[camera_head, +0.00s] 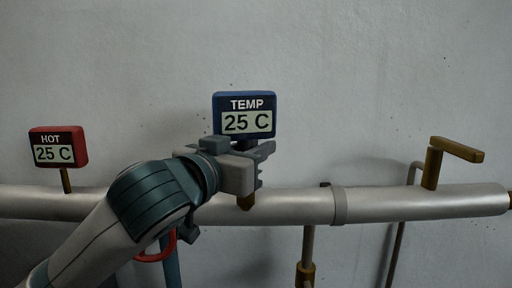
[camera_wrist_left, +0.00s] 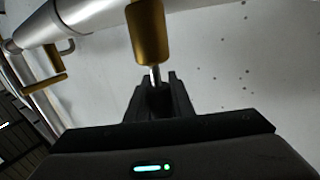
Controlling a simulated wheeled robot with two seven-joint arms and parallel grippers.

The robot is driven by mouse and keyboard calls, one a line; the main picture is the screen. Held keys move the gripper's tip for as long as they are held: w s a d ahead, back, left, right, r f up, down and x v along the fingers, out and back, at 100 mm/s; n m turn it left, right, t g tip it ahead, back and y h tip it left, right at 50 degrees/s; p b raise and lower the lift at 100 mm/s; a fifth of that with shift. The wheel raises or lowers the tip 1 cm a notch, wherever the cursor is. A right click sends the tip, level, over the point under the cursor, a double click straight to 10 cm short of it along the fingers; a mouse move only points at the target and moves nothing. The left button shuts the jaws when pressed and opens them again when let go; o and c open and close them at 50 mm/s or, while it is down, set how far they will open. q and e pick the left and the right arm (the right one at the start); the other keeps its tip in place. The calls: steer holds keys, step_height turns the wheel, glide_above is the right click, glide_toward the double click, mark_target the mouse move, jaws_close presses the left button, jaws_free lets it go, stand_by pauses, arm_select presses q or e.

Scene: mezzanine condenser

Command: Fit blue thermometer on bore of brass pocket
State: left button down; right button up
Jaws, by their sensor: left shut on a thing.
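The blue thermometer (camera_head: 245,115), with a face reading TEMP 25 C, stands upright above the pipe. My left gripper (camera_head: 262,160) is shut on it just below its head. In the left wrist view my left gripper (camera_wrist_left: 155,85) has a thin silver stem (camera_wrist_left: 155,74) between its fingers. The stem meets the end of the brass pocket (camera_wrist_left: 147,32); I cannot tell how deep it sits in the bore. In the head view only a small lower part of the brass pocket (camera_head: 246,202) shows under the gripper, at the pipe. My right gripper is not in view.
A grey pipe (camera_head: 290,206) runs across the wall. A red HOT 25 C thermometer (camera_head: 58,147) stands on it at left, a brass lever handle (camera_head: 457,150) at right. The wall above is clear.

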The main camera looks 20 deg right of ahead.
arm_select(q)
steer(key=shift+f, duration=0.45)
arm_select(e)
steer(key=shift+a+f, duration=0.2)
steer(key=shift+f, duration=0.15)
arm_select(q)
steer(key=c, duration=1.5)
jaws_free()
steer(key=shift+o, duration=0.2)
steer(key=shift+s+a+b, duration=0.1)
steer(key=shift+b, duration=0.25)
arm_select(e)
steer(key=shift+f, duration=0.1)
